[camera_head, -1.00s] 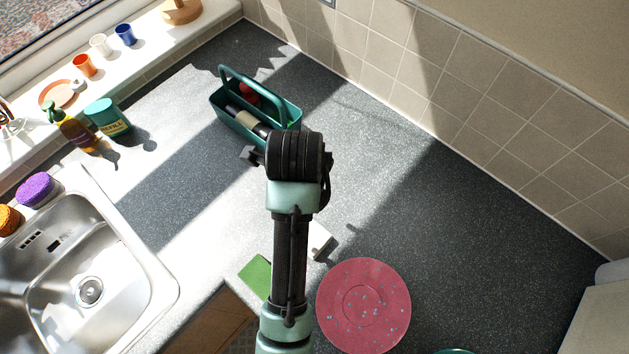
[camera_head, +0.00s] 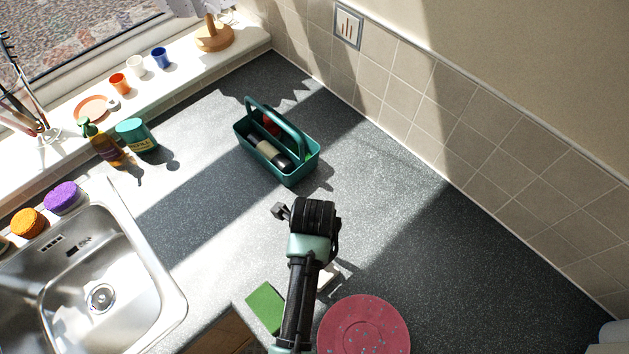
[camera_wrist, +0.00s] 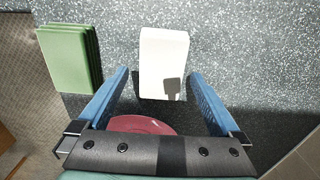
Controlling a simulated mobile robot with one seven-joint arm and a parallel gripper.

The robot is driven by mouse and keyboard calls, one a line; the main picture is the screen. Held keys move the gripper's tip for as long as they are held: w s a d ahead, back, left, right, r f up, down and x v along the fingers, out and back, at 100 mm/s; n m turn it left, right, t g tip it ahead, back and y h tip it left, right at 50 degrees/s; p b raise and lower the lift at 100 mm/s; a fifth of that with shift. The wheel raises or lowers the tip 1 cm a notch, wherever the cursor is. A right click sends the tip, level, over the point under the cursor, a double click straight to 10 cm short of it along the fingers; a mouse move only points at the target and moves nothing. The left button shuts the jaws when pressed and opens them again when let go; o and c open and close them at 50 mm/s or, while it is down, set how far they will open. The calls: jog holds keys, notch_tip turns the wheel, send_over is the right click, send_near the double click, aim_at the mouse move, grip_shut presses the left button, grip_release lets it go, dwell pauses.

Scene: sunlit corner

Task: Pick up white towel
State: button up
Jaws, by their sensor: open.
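The white towel (camera_wrist: 163,62) lies folded into a small pale block on the dark speckled counter. In the wrist view it is ahead of my gripper (camera_wrist: 158,76), which is open, with blue fingers to the left and right of the towel's near end. Nothing is held between the fingers. A dark shadow falls on the towel's near right corner. In the head view only a bit of the towel (camera_head: 328,276) shows beside my arm; the rest is hidden, and the fingers cannot be made out clearly there.
A green stack of cloths or pads (camera_wrist: 70,58) lies left of the towel. A red speckled plate (camera_head: 365,328) is close by on the near side. A teal caddy (camera_head: 300,172) stands farther back. The sink (camera_head: 130,290) is at left. Counter on the right is clear.

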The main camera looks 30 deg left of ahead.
jog(key=shift+w+d+f, duration=0.1)
jog(key=shift+f, duration=1.7)
jog(key=shift+c, duration=0.2)
